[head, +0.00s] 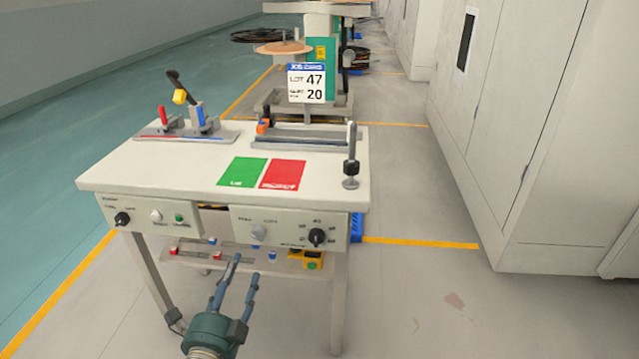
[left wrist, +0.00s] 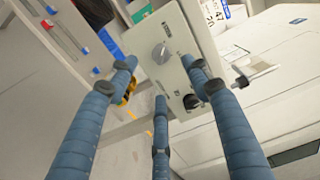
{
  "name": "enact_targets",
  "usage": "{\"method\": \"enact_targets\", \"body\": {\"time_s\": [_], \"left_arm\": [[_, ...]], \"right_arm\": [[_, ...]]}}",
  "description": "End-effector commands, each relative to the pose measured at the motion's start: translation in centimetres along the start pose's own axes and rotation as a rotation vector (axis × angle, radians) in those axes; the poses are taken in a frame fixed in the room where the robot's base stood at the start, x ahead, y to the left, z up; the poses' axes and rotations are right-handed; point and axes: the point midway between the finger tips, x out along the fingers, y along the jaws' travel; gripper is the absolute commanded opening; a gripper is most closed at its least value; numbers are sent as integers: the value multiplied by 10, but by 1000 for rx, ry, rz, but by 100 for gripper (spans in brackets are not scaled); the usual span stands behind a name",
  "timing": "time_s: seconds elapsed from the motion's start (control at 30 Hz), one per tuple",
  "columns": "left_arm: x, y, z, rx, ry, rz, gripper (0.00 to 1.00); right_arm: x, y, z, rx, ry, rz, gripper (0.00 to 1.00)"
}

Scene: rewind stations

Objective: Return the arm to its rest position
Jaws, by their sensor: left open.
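My left gripper (head: 246,268) is in front of the white workstation table (head: 150,165), below its front control panel and in front of the lower shelf. Its blue-grey fingers are spread, with nothing between them. In the left wrist view its fingers (left wrist: 159,65) stand apart in front of the right control panel (left wrist: 165,75), which carries a grey knob (left wrist: 162,53) and a black knob. Whether a fingertip touches the panel or shelf cannot be told. My right gripper is in neither view.
The tabletop holds green (head: 242,172) and red (head: 283,174) mats, clamp fixtures and a job card sign (head: 306,83). A lower shelf (head: 240,258) carries small parts and a yellow box (head: 306,259). White cabinets (head: 530,130) stand at right. The floor between is free.

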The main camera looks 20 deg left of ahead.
Motion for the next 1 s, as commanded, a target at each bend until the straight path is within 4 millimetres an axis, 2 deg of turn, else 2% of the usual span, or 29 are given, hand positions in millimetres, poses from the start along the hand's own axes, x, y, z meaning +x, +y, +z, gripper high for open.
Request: {"method": "enact_targets", "body": {"time_s": [0.1, 0.17, 0.27, 0.37, 0.4, 0.5, 0.6, 0.7, 0.8, 1.0], "left_arm": [[0, 4, 0, -13, -3, 9, 49], [0, 15, 0, -54, -13, 38, 49], [-3, 56, -2, -205, -56, 147, 49], [-18, 121, -10, -414, -132, 323, 49], [-28, 149, -15, -498, -171, 404, 49], [-63, 215, -32, -677, -277, 601, 49], [-103, 265, -49, -802, -382, 773, 49], [-141, 301, -63, -881, -478, 914, 49], [-177, 327, -74, -934, -565, 1029, 49], [-248, 362, -92, -989, -734, 1231, 49]], "right_arm": [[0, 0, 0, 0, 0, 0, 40], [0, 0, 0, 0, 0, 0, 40], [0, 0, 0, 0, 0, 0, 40], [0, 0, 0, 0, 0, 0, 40], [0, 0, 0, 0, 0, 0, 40], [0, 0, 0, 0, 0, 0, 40], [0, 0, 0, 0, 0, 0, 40], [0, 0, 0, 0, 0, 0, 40], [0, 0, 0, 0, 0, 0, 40], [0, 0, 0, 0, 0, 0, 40]]}}
